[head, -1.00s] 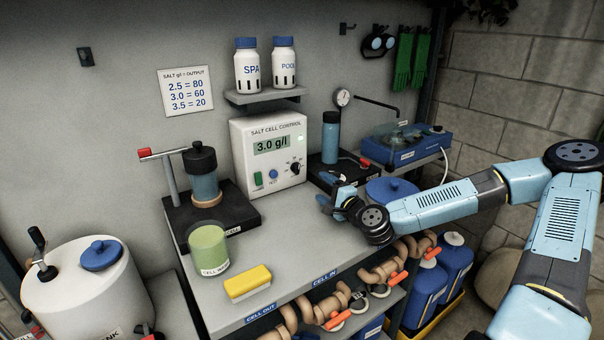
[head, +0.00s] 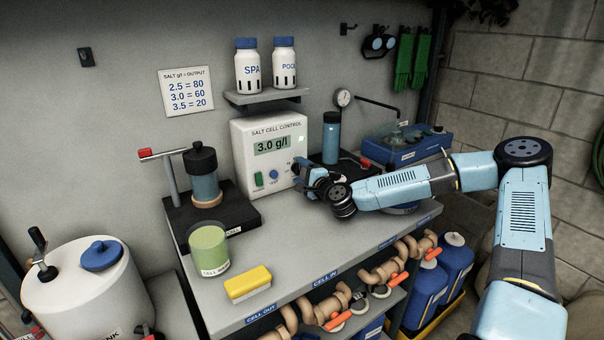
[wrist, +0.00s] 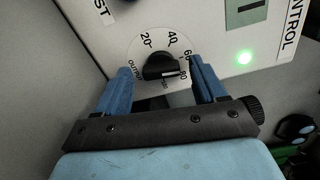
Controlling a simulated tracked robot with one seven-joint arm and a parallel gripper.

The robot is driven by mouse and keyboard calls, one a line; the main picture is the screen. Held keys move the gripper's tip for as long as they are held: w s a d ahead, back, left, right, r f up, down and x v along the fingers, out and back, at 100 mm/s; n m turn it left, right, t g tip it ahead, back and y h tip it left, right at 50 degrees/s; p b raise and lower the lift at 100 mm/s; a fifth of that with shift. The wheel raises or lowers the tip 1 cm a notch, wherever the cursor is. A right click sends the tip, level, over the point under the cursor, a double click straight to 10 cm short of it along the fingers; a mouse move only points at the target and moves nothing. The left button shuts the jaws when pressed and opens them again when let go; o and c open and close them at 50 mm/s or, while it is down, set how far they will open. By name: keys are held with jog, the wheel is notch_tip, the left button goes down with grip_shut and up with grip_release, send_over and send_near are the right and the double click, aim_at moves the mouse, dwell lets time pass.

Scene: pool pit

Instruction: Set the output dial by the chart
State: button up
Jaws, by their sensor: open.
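The salt cell control box (head: 246,150) stands at the back of the bench; its display (head: 272,145) reads 3.0 g/l. The chart (head: 187,90) on the wall lists 2.5 = 80, 3.0 = 60, 3.5 = 20. In the wrist view the black output dial (wrist: 158,64) has marks 20, 40, 60 and 80. Its white pointer line seems to point near 80. My gripper (wrist: 160,76) is open, one blue finger on each side of the dial; contact cannot be told. In the head view my gripper (head: 305,179) hides the dial.
A green light (wrist: 243,58) is lit on the box. A cell stand (head: 205,180), a green cup (head: 208,250) and a yellow sponge (head: 247,283) are left of my arm. A shelf with two bottles (head: 265,65) hangs above the box.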

jog(key=shift+c, duration=0.2)
jog(key=c, duration=1)
jog(key=shift+n, duration=0.3)
jog(key=shift+f+n, duration=0.1)
jog(key=shift+n, duration=0.4)
jog(key=shift+s, duration=0.1)
jog(key=o, duration=1)
jog(key=shift+o, duration=0.2)
